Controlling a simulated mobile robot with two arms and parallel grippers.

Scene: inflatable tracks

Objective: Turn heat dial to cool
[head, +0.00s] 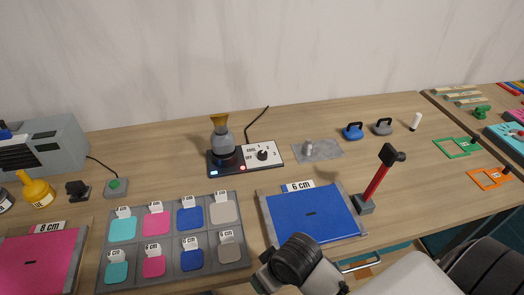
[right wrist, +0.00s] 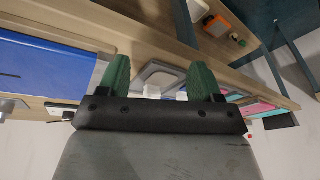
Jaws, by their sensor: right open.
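The black heat dial (head: 263,155) sits on a white panel (head: 275,160) marked COOL and OFF, beside the dark heater base (head: 228,170). The dial's pointer is too small to read surely. A grey flask-like vessel with an amber top (head: 221,135) stands on the base. My right gripper (right wrist: 160,75), with green fingers, is open and empty in the right wrist view. The dial is not seen between its fingers. My left gripper is in neither view.
A blue board (head: 310,215) marked 6 cm and a grey tray (head: 178,265) of coloured pads lie in front. A red-handled hammer (head: 378,180) stands upright at the right. A grey plate (head: 325,152) lies right of the panel. A cable (head: 250,120) runs behind.

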